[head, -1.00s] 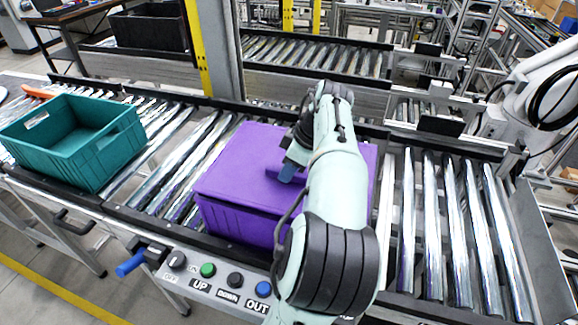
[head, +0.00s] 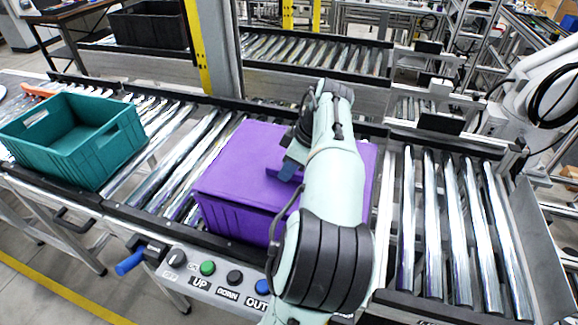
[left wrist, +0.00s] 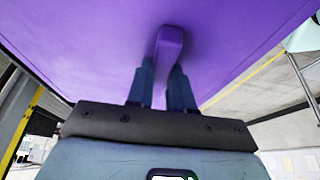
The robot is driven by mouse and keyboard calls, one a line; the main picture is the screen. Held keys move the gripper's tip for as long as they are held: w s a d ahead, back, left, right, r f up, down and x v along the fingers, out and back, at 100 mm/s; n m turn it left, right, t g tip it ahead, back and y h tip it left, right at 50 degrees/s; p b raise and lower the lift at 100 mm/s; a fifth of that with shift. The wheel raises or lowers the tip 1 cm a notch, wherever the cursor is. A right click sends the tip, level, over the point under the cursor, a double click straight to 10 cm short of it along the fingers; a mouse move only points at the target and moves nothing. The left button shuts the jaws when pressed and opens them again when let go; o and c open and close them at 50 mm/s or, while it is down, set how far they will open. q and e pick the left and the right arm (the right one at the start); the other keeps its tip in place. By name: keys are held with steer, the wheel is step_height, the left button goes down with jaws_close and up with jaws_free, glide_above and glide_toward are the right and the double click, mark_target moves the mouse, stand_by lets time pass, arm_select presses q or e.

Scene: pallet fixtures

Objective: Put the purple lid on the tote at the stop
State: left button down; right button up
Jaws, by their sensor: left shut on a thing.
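The purple lid (head: 240,165) lies flat over the purple tote (head: 238,215) at the middle of the roller conveyor in the head view. The tote's ribbed front wall shows below the lid's edge; I cannot tell whether the lid is fully seated all round. My left gripper (head: 288,172) is above the lid, shut on its raised handle. In the left wrist view the two dark blue fingers (left wrist: 160,85) are on either side of the purple handle (left wrist: 168,48), with the lid's top (left wrist: 90,50) behind. My arm hides the lid's right part. My right gripper is not in view.
An empty teal tote (head: 75,150) stands on the rollers at the left. A button panel (head: 215,280) and blue-handled lever (head: 135,260) are at the front edge. A yellow-striped post (head: 205,50) rises behind. Bare rollers (head: 455,220) lie to the right.

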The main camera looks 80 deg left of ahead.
arm_select(q)
steer(key=shift+f+b, duration=0.55)
steer(key=shift+f, duration=0.2)
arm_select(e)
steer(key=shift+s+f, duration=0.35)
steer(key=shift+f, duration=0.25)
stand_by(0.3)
arm_select(q)
steer(key=c, duration=0.9)
jaws_free()
steer(key=p+v, duration=0.3)
steer(key=v, duration=1)
steer(key=shift+w+d+r, duration=0.1)
steer(key=shift+r, duration=0.1)
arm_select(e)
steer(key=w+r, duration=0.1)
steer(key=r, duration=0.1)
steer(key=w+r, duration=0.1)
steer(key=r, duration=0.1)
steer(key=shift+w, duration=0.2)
